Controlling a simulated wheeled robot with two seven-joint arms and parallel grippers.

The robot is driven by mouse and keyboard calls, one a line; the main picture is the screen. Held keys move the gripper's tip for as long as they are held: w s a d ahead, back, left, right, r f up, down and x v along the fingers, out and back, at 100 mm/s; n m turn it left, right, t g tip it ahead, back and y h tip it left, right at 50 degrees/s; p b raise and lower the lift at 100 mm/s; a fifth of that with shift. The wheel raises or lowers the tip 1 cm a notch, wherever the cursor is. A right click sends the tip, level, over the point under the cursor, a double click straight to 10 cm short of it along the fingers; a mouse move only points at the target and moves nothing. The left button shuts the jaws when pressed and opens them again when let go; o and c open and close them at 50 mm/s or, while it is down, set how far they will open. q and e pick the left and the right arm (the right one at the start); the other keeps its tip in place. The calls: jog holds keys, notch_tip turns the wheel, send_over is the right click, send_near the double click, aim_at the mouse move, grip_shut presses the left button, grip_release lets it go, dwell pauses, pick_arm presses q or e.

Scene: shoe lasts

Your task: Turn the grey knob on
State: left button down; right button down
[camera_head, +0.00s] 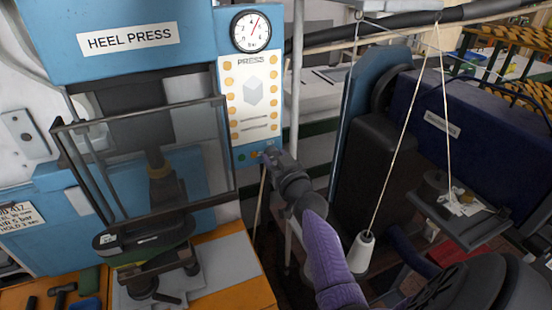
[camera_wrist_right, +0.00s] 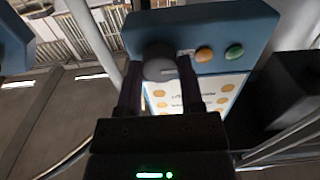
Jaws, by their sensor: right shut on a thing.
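The grey knob (camera_wrist_right: 160,65) is a round dark-grey dial on the end of the blue control box (camera_wrist_right: 250,25) of the heel press, beside an orange and a green button. In the wrist view my right gripper (camera_wrist_right: 163,88) has a finger on each side of the knob and is shut on it. In the head view my right gripper (camera_head: 268,157) reaches the lower right corner of the press's control panel (camera_head: 245,153), and it hides the knob there. The pointer direction of the knob is hard to read. My left gripper is not in view.
The heel press (camera_head: 130,40) with its clear guard (camera_head: 205,150) stands left of my arm. A pressure gauge (camera_head: 250,31) sits above the panel. A blue machine (camera_head: 460,120) and a hanging white weight on a cord (camera_head: 361,252) are to the right, close to my purple forearm.

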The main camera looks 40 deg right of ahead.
jog(key=shift+m, duration=0.4)
jog(key=m, duration=1.3)
jog(key=shift+p, duration=0.3)
jog(key=shift+m, duration=2.2)
jog(key=shift+c, duration=1.1)
grip_release()
